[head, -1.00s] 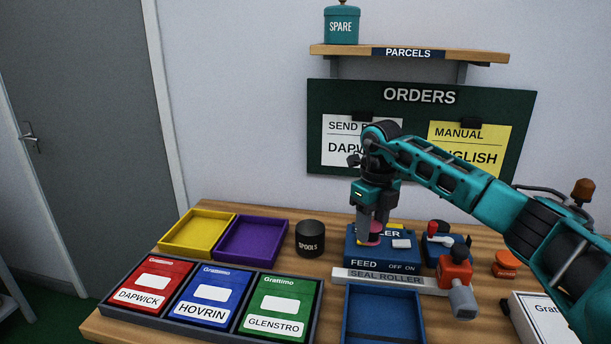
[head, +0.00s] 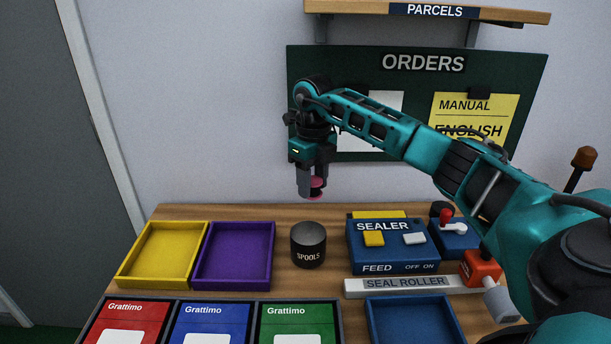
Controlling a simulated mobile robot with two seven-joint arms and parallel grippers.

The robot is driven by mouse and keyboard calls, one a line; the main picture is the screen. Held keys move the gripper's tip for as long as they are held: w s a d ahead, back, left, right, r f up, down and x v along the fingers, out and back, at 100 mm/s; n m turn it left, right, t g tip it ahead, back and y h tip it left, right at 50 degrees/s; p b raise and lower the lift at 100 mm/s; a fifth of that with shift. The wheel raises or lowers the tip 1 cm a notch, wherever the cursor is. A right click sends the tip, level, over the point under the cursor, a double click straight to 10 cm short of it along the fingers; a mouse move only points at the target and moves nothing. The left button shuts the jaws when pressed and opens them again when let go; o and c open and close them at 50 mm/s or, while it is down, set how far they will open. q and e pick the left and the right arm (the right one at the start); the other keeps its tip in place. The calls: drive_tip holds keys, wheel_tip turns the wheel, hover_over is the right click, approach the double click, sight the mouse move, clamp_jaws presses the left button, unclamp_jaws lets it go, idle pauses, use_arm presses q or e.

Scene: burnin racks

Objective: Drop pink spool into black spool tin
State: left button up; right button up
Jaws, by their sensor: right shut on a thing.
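The pink spool (head: 317,184) is held between the fingers of my right gripper (head: 312,190), which is shut on it. The fingers hide part of the spool. The black spool tin (head: 308,246), labelled SPOOLS, stands upright on the table with its dark top facing up. In the head view the gripper and spool hang above the tin and apart from it. My left gripper is not in view.
The blue sealer (head: 392,246) stands right of the tin, with the seal roller bar (head: 415,286) in front. The purple tray (head: 234,282) and yellow tray (head: 128,279) lie to the left. The orders board (head: 420,155) is on the wall behind.

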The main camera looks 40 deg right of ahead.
drive_tip(key=shift+s+f, duration=0.1)
drive_tip(key=shift+f, duration=0.4)
wheel_tip(320, 180, down, 5)
drive_tip(key=b, duration=0.4)
drive_tip(key=shift+r+b, duration=0.1)
drive_tip(key=shift+b, duration=0.25)
drive_tip(key=o, duration=1.1)
drive_tip(key=shift+r, duration=0.15)
